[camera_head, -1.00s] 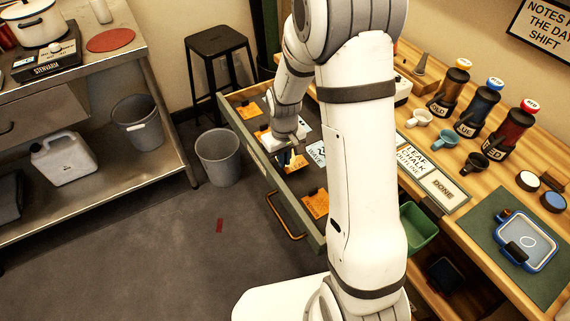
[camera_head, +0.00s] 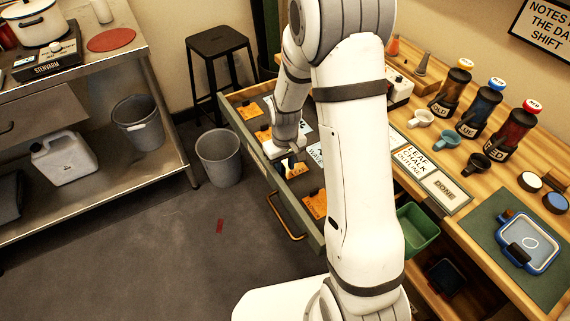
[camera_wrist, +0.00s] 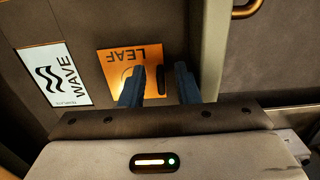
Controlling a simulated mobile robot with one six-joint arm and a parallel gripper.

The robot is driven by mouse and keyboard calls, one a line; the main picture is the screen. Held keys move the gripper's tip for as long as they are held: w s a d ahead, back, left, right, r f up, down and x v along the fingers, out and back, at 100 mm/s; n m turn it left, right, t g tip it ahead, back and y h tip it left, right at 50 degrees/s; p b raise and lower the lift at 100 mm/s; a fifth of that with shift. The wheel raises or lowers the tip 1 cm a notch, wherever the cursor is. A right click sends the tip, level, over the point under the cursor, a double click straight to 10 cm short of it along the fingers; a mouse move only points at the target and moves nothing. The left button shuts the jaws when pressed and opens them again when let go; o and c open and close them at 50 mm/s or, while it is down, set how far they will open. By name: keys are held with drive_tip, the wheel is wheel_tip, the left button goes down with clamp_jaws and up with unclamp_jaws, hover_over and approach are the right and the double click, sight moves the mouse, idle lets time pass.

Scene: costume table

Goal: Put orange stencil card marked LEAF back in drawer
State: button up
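The orange LEAF card (camera_wrist: 125,62) lies flat in the open drawer (camera_head: 300,215) in the wrist view, its lettering upside down. It is beside a white WAVE card (camera_wrist: 52,75) and close to the drawer's wall. A small dark upright piece (camera_wrist: 160,79) shows at its edge. My gripper (camera_wrist: 158,90) is over this card with its two dark fingers apart, one on each side of the dark piece, and I see no grip on it. In the head view my gripper (camera_head: 288,168) is low inside the drawer, and the arm hides part of the drawer.
Other orange cards (camera_head: 316,204) lie in the drawer. On the tabletop are a LEAF CHALK OUTLINE sign (camera_head: 413,160), a DONE panel (camera_head: 444,188), several bottles (camera_head: 480,110) and cups. A green bin (camera_head: 418,228) sits below the table edge. A grey bucket (camera_head: 218,158) stands left of the drawer.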

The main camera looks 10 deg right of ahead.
sight(285, 168)
wheel_tip(285, 168, up, 12)
drive_tip(key=p, duration=0.2)
drive_tip(key=s+d+r+m+t, duration=0.1)
drive_tip(key=s+r, duration=0.4)
drive_tip(key=s, duration=0.4)
drive_tip(key=s+d+r+m+t, duration=0.1)
drive_tip(key=s+r+m, duration=0.1)
drive_tip(key=s+r, duration=0.4)
drive_tip(key=s, duration=0.3)
drive_tip(key=shift+s+d+m+b, duration=0.3)
drive_tip(key=shift+s+d, duration=0.1)
drive_tip(key=shift+r, duration=0.1)
wheel_tip(285, 168, up, 7)
drive_tip(key=p, duration=0.6)
drive_tip(key=shift+s+t, duration=0.15)
drive_tip(key=shift+t, duration=0.15)
